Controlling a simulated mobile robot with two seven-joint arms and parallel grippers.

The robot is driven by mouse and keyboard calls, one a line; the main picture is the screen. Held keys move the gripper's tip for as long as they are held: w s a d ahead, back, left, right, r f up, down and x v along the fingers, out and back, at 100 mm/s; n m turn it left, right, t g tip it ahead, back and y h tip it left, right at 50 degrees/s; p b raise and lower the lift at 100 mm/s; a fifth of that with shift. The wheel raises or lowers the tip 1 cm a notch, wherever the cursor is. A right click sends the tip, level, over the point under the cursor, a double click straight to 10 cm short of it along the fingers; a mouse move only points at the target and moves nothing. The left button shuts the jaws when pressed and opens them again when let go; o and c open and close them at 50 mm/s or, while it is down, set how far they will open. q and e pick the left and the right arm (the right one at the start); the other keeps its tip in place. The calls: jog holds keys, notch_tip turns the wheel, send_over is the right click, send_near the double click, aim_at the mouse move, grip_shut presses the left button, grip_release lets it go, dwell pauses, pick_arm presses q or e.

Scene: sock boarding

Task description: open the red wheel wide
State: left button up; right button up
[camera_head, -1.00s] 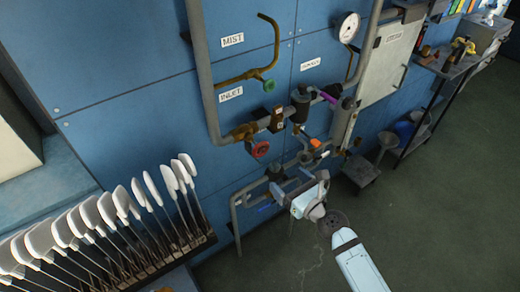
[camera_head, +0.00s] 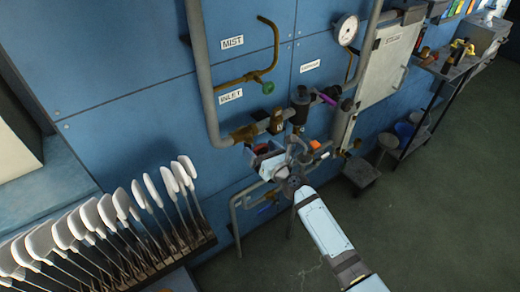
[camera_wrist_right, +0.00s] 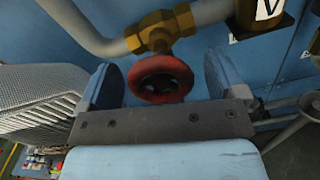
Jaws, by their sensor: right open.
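The red wheel (camera_wrist_right: 161,78) sits on a brass valve (camera_wrist_right: 160,30) in the right wrist view, between the two open fingers of my right gripper (camera_wrist_right: 160,85). A gap shows between the wheel and each finger. In the head view my right gripper (camera_head: 262,157) is in front of the pipework, just below the brass valve (camera_head: 245,133), and hides most of the red wheel; a small bit of red (camera_head: 261,148) shows there. My left gripper is in neither view.
A green knob (camera_head: 268,88) is above on the INLET branch. A purple handle (camera_head: 328,98) and an orange part (camera_head: 315,144) are close on the right. A rack of white sock boards (camera_head: 100,215) stands at the lower left.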

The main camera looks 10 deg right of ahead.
jog(key=shift+w+a, duration=0.1)
jog(key=shift+w, duration=0.15)
jog(key=c, duration=0.9)
jog(key=shift+n, duration=0.3)
